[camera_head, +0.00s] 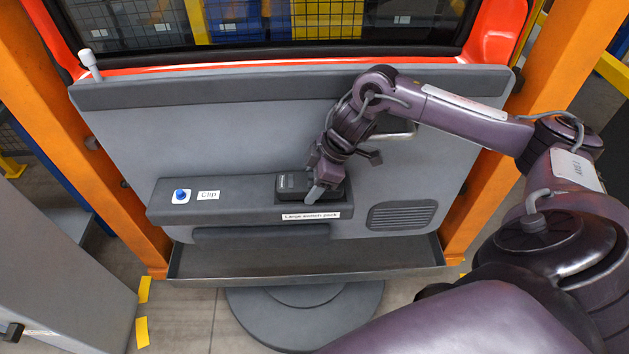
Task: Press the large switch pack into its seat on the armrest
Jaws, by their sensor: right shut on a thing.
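The large switch pack (292,183) is a dark block at the right part of the armrest (235,205), above the label "Large switch pack" (311,216). My right gripper (318,188) comes down from above and is shut on the switch pack at its right side. The pack is at the level of the armrest top; I cannot tell whether it sits flush in its seat, because the gripper hides part of it and the seat. My left gripper does not show.
A blue clip (181,195) sits on the armrest's left end beside a "Clip" label (208,195). The grey door panel (230,130) with a door handle (395,130) stands behind. A tray (300,262) runs below. Orange posts (80,140) flank the door.

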